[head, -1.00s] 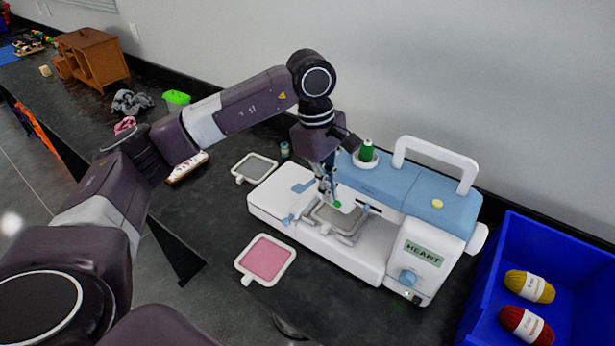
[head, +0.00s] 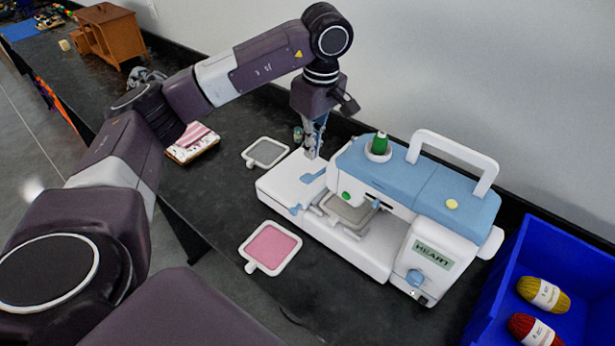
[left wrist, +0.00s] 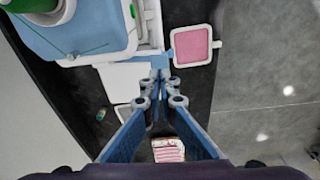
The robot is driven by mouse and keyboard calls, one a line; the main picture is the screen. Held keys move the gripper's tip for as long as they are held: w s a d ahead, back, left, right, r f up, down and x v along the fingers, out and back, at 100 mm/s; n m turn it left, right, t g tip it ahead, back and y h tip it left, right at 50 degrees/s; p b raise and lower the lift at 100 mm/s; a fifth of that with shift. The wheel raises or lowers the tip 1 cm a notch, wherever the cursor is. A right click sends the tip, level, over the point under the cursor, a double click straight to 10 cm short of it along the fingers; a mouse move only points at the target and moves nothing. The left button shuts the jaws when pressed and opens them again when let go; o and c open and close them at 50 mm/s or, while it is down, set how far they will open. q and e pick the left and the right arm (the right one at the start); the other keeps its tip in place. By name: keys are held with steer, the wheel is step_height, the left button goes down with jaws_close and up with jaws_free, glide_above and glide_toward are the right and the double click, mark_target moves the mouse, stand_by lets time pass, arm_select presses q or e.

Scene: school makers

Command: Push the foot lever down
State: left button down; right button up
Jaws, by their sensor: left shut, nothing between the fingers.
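The white and blue sewing machine (head: 385,215) stands on the dark worktop in the head view. A grey-framed hoop (head: 348,210) lies on its bed under the sewing head, with a green spot (head: 346,196) above it. I cannot clearly make out the foot lever; the area behind the sewing head is hidden. My left gripper (head: 311,153) points down at the far left end of the machine, apart from the sewing head. It is shut and empty. In the left wrist view its fingertips (left wrist: 160,78) meet over the machine's white bed. My right gripper is not in view.
A pink hoop (head: 270,247) lies in front of the machine, and a grey hoop (head: 265,153) lies to its left. A blue bin (head: 511,275) with yarn stands at the right. A green spool (head: 380,144) stands on top of the machine.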

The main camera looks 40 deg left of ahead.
arm_select(q)
steer(key=f+b, duration=0.1)
steer(key=f, duration=0.1)
steer(key=f+b, duration=0.1)
steer(key=f, duration=0.1)
steer(key=f+b, duration=0.1)
steer(key=f, duration=0.1)
steer(key=shift+a+b, duration=0.3)
steer(key=shift+b, duration=0.1)
steer(key=shift+f, duration=0.25)
step_height(320, 180, down, 4)
steer(key=b, duration=0.3)
steer(key=shift+f, duration=0.15)
steer(key=shift+r, duration=0.2)
steer(key=shift+d, duration=1.55)
glide_toward(310, 179)
steer(key=d+r, duration=0.2)
steer(key=d, duration=0.1)
steer(key=shift+s+r+p, duration=0.1)
steer(key=shift+r+p, duration=0.2)
